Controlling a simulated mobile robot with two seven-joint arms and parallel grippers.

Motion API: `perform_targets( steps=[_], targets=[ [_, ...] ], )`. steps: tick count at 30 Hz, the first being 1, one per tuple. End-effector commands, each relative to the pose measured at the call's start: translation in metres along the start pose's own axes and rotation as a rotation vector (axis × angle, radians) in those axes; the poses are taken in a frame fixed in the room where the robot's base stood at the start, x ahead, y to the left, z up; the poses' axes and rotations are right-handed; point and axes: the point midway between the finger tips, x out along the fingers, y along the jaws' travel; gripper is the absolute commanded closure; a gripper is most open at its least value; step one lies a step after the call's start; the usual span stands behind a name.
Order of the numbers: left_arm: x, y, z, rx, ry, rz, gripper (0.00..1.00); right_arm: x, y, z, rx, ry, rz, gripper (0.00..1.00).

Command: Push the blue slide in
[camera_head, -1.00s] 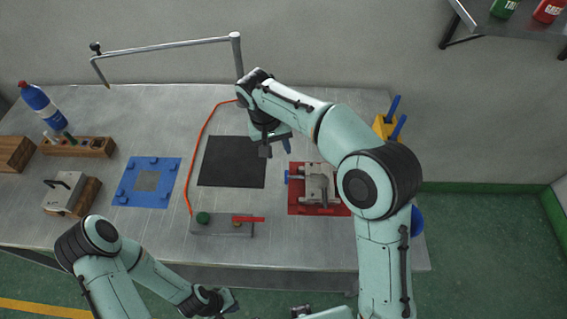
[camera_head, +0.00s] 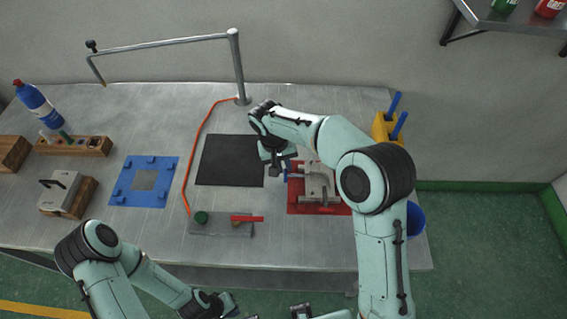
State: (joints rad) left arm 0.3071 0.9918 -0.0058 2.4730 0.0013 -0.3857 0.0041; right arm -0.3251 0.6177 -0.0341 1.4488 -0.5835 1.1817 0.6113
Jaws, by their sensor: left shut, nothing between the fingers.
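A grey metal mould block (camera_head: 316,183) sits on a red plate (camera_head: 296,207) at the right of the table. A small blue piece, which looks like the blue slide (camera_head: 286,178), shows at the mould's left side, partly hidden by my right gripper. My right gripper (camera_head: 278,172) points down just left of the mould, close to the blue piece. Whether it touches the piece, and whether its fingers are open, I cannot tell. My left gripper (camera_head: 231,304) is shut and empty at the bottom of the view, in front of the table and away from the mould.
A black mat (camera_head: 228,162) lies left of the mould. A blue plate (camera_head: 126,195), a wooden rack (camera_head: 92,147) and a bottle (camera_head: 38,104) are further left. A grey fixture with a red handle (camera_head: 246,218) is near the front edge. A yellow holder (camera_head: 382,129) stands behind my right arm.

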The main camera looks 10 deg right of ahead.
Motion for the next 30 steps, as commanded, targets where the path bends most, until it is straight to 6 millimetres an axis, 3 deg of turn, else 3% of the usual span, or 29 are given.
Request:
perform_targets(
  steps=[7,13,20,21,23,24,30],
  targets=[
    [0.001,0.0,0.0,0.0,0.0,0.0,1.0,0.0,0.002,0.0,0.0,0.0,0.0,1.0],
    [0.007,-0.004,0.003,-0.002,-0.005,-0.002,1.0,0.006,0.024,0.005,0.003,0.0,0.003,1.0],
    [0.006,-0.003,0.003,-0.002,-0.004,-0.002,1.0,0.005,0.026,0.005,-0.001,-0.001,0.004,1.0],
    [0.006,-0.003,0.003,-0.002,-0.004,-0.002,1.0,0.005,0.026,0.005,-0.001,-0.001,0.005,0.83],
    [0.006,-0.003,0.003,-0.002,-0.004,-0.002,1.0,0.005,0.026,0.005,-0.001,-0.001,0.004,0.63],
    [0.006,-0.003,0.003,-0.002,-0.004,-0.002,1.0,0.005,0.026,0.005,-0.001,-0.001,0.004,0.59],
    [0.006,-0.003,0.003,-0.002,-0.004,-0.001,1.0,0.005,0.025,0.005,-0.001,-0.001,0.002,0.59]
  ],
)
